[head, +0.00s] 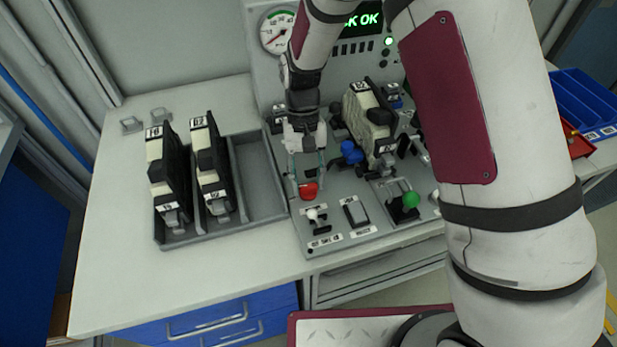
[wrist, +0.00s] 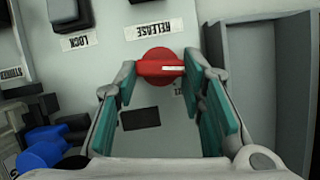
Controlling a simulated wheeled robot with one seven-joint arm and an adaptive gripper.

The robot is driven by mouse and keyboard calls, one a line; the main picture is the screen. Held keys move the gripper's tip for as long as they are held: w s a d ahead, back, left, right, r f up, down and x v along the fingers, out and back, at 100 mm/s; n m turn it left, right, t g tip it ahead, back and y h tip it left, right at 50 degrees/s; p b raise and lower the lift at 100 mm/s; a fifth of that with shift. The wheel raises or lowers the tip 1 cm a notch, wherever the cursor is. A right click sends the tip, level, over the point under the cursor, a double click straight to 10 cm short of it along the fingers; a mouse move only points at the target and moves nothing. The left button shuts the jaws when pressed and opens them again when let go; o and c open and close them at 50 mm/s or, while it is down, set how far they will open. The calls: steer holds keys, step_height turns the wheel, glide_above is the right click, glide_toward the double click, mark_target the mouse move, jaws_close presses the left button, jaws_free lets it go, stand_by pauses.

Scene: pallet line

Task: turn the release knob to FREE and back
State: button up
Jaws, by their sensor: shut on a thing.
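The red release knob (head: 309,191) sits on the grey panel, below my gripper (head: 307,172) in the head view. In the wrist view the knob (wrist: 160,68) has a round base and a raised bar with a pale mark, and the bar lies across the picture. The RELEASE label (wrist: 153,30) reads upside down above it. My gripper (wrist: 162,75) is shut on the knob, with one teal-padded finger at each end of the bar. A second label below the knob is mostly hidden by the right finger, so I cannot read the knob's setting.
A grey tray (head: 165,241) with two black-and-cream units (head: 168,175) stands left of the panel. A similar unit (head: 370,120) is mounted on the panel, right of my gripper, with a blue knob (head: 351,152). A green-knobbed lever (head: 411,200) stands at the front right. A screen (head: 362,20) shows OK.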

steer(key=shift+a+n+h, duration=0.1)
steer(key=shift+n+h, duration=0.3)
steer(key=shift+n, duration=0.5)
steer(key=o, duration=1.1)
steer(key=shift+o, duration=0.2)
steer(key=v, duration=1.2)
steer(key=shift+s+a, duration=0.1)
